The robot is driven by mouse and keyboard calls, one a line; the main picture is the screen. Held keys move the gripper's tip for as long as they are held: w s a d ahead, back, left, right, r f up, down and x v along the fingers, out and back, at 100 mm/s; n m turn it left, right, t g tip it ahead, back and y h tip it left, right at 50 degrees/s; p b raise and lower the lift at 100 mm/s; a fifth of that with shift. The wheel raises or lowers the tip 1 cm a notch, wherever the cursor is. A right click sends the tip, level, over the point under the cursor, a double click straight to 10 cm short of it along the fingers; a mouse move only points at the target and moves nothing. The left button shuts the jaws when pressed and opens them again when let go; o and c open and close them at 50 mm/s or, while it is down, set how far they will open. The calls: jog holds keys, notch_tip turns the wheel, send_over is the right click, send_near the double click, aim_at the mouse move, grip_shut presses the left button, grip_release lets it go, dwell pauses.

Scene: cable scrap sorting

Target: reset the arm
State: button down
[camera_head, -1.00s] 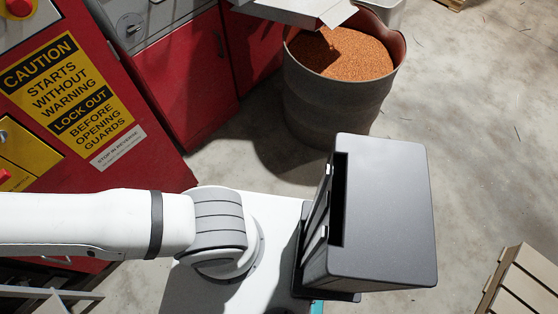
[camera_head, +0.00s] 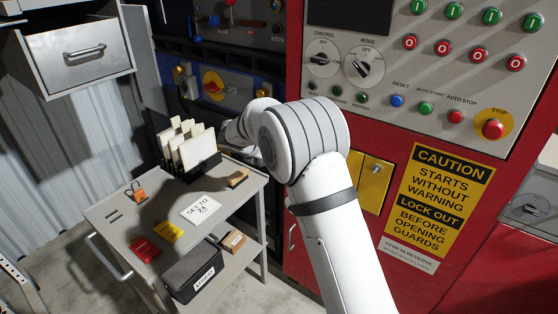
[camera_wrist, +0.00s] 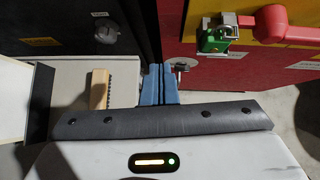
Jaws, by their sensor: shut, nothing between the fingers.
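My gripper (camera_wrist: 159,80) shows in the wrist view as two blue fingers pressed together with nothing between them. They point away past the right edge of the grey cart top, near the lower part of the red cabinet. In the head view my white arm rises from the bottom centre, bends at a large joint, and reaches left and away toward the cart. My gripper is hidden there behind my own arm.
The grey cart (camera_head: 150,205) holds upright boards (camera_head: 190,145), a wooden brush (camera_head: 238,179), and red and yellow tags. The red control cabinet (camera_head: 390,150) stands close on the right. A green padlock (camera_wrist: 213,40) hangs beside a red handle (camera_wrist: 275,25).

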jog(key=d+r+n+t+y, duration=0.4)
jog(key=r+n, duration=0.6)
jog(key=r, duration=0.3)
jog(key=s+d+r+n+y, duration=0.2)
jog(key=s+r+n+y, duration=0.25)
jog(key=s+n, duration=0.7)
jog(key=s+d+f+n+g+h, duration=0.1)
jog(key=s+d+f+n+g, duration=0.2)
jog(key=s+n, duration=0.3)
jog(key=s+d+f+n+g+h, duration=0.1)
jog(key=s+d+f+n+g, duration=0.2)
jog(key=s, duration=1.1)
jog(key=s+d+f+n+g+h, duration=0.2)
jog(key=s+d+f+n+g, duration=0.1)
jog(key=s+d+n, duration=0.5)
jog(key=s+n, duration=0.3)
jog(key=shift+d+f, duration=0.25)
jog(key=shift+f, duration=0.15)
